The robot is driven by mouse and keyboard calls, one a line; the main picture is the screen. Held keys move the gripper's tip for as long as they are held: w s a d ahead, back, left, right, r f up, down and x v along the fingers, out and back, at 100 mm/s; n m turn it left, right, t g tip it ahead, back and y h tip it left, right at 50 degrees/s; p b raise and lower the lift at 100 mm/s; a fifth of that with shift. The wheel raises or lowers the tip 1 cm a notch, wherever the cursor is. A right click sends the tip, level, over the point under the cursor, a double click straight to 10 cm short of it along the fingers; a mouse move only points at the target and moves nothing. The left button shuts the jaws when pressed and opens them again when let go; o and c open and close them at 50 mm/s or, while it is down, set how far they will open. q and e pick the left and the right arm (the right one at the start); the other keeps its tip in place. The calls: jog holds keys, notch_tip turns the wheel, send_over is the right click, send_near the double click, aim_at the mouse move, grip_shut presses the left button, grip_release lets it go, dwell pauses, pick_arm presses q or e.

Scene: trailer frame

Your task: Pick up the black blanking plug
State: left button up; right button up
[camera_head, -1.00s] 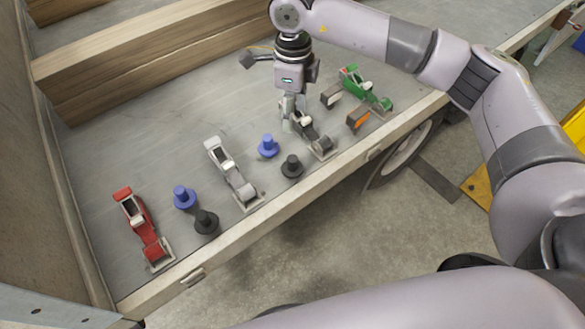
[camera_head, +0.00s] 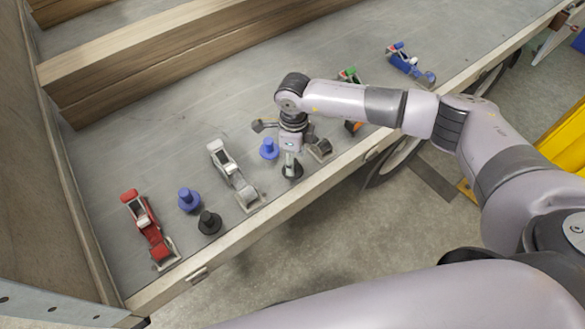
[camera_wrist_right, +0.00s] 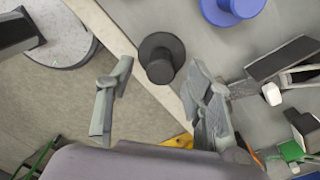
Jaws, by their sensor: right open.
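One black blanking plug (camera_head: 293,173) stands near the front edge of the trailer bed, partly hidden by my right gripper (camera_head: 291,160). In the right wrist view, this black plug (camera_wrist_right: 161,57) shows between and just beyond the two open fingers of the right gripper (camera_wrist_right: 160,67). Nothing is held, and I cannot tell whether a finger touches the plug. A second black plug (camera_head: 209,222) stands farther left by the front edge. My left gripper is not in view.
Blue plugs (camera_head: 269,149) (camera_head: 189,200) stand behind the black ones. A red clamp (camera_head: 149,231), a white-grey clamp (camera_head: 235,177) and a blue clamp (camera_head: 411,65) lie on the bed. A green clamp (camera_head: 348,76) is partly hidden by my arm. Wooden beams (camera_head: 180,62) lie behind.

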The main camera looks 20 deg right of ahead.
jog(key=shift+f, duration=1)
jog(key=shift+c, duration=0.2)
grip_shut()
